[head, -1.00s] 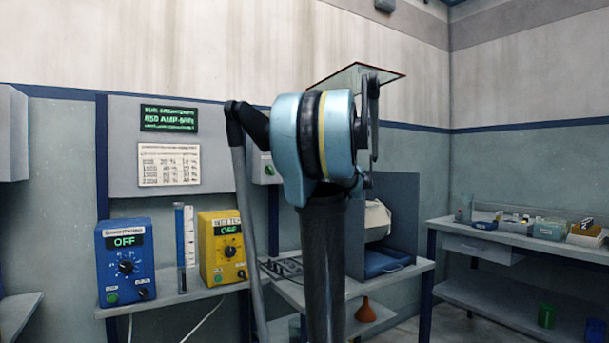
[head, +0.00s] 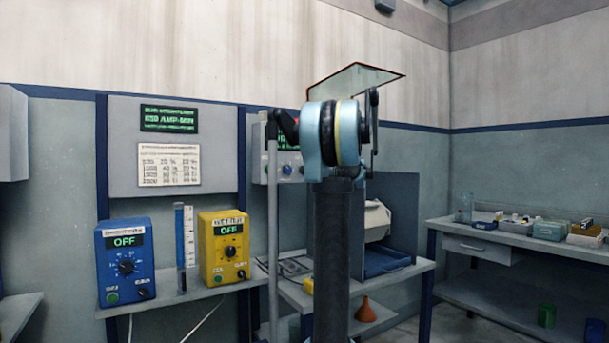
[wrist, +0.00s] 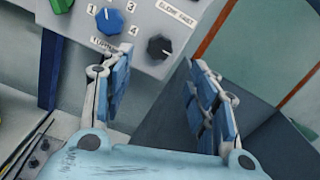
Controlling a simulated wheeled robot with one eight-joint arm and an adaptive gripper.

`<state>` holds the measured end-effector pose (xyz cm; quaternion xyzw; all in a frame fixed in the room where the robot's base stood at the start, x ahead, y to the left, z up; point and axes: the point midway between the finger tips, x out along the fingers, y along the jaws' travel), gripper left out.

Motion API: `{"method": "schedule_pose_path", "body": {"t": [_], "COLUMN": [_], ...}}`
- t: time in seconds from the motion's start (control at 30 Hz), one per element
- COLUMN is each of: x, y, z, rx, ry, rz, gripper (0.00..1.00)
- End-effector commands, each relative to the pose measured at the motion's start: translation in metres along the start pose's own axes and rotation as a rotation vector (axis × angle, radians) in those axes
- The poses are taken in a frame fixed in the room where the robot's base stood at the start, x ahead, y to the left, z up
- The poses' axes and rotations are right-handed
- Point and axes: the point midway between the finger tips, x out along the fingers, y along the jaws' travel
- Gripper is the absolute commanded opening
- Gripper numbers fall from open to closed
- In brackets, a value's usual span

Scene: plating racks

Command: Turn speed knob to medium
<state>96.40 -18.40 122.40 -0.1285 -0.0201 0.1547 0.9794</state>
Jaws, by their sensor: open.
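The speed knob (wrist: 160,47) is black, on a grey control panel (wrist: 145,12) with a "SLOW FAST" label above it. Its pointer setting is too small to read for sure. My gripper (wrist: 160,72) is open and empty, its two blue-padded fingers apart below the panel, with the knob ahead between and beyond the fingertips. I see no contact.
A blue power unit (head: 125,262) and a yellow one (head: 224,248), both reading OFF, stand on the shelf. A transparent sheet (head: 352,82) rises behind my arm.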

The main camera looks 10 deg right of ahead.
Motion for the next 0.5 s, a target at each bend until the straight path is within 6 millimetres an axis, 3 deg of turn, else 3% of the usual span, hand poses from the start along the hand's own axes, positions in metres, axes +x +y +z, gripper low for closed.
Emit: {"method": "schedule_pose_path", "body": {"t": [0.3, 0.5], "x": [0.057, 0.083], "y": [0.001, 0.001], "z": [0.0, 0.0], "rx": [-0.001, -0.001], "ry": [0.0, 0.0], "rz": [0.002, 0.001], "gripper": [0.54, 0.54]}}
